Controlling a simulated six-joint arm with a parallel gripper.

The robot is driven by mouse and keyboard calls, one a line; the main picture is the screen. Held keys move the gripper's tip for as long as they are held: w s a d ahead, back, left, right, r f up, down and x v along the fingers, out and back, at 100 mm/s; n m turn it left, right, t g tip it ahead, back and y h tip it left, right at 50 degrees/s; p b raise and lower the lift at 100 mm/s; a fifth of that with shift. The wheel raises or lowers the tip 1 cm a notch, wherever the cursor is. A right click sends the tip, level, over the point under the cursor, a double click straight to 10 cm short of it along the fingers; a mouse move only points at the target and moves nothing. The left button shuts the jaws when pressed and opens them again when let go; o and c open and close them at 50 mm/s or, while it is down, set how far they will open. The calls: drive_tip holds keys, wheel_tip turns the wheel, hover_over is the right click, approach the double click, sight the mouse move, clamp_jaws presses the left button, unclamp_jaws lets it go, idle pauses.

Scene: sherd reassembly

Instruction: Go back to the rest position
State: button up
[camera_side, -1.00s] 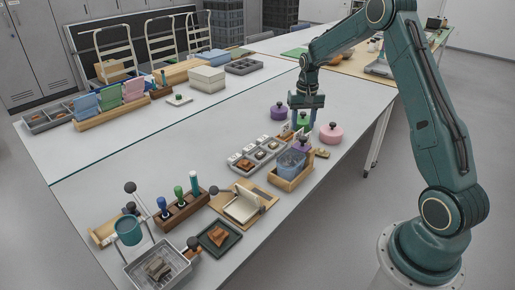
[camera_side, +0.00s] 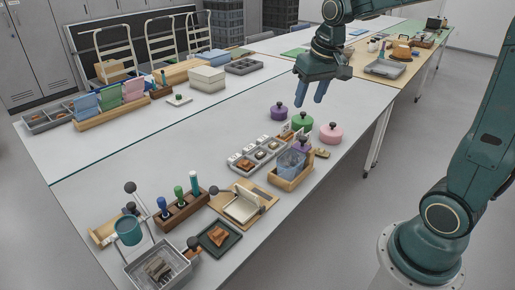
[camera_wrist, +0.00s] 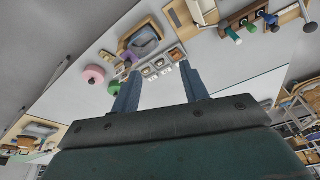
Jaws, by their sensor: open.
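My gripper (camera_side: 314,91) is raised above the white table in the side view, with its two blue fingers apart and nothing between them. It stands clear of the lidded pots below it. In the wrist view the fingers of my gripper (camera_wrist: 157,85) are spread and empty, with the table far beyond them. The purple pot (camera_side: 279,112), green pot (camera_side: 302,121) and pink pot (camera_side: 331,133) stand on the table below the gripper.
The table's left middle (camera_side: 170,140) is clear.

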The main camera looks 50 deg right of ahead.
drive_tip(key=s+a+n+t, duration=0.1)
drive_tip(key=s+a, duration=0.3)
drive_tip(key=s, duration=0.4)
drive_tip(key=s+a+r+n+t, duration=0.1)
drive_tip(key=s+a+n, duration=0.2)
drive_tip(key=s, duration=0.6)
drive_tip(key=shift+a+r+t+y, duration=0.25)
drive_tip(key=shift+a+t+y, duration=0.15)
drive_tip(key=shift+a, duration=0.65)
